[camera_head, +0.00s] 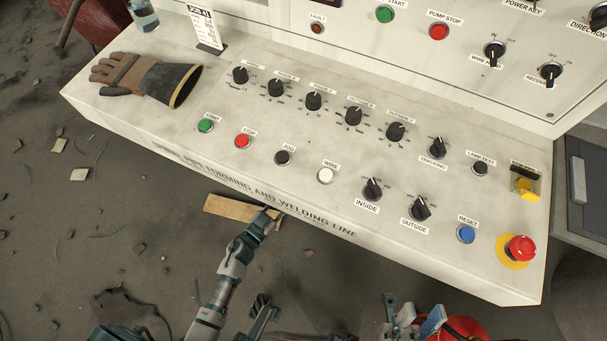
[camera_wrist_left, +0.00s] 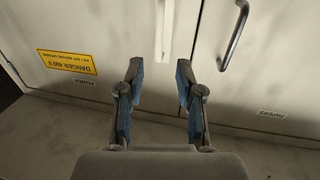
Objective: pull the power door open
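In the left wrist view, a pale cabinet door (camera_wrist_left: 110,30) carries an upside-down small label (camera_wrist_left: 95,84) that seems to read POWER. A pale vertical handle (camera_wrist_left: 163,30) on it lines up with the gap between the fingers of my left gripper (camera_wrist_left: 160,85). That gripper is open and empty, with blue pads apart; I cannot tell how far the handle is. In the head view my left arm reaches toward the console's front edge, its gripper mostly hidden there. My right gripper (camera_head: 412,318) is low in the head view, fingers apart, seemingly empty.
A second door (camera_wrist_left: 275,70) with a dark handle (camera_wrist_left: 235,35) stands at right. A yellow danger sign (camera_wrist_left: 67,62) is at left. The console (camera_head: 300,150) overhangs my left arm. A red bucket (camera_head: 465,329) is near my right gripper. A board (camera_head: 232,208) lies on the littered floor.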

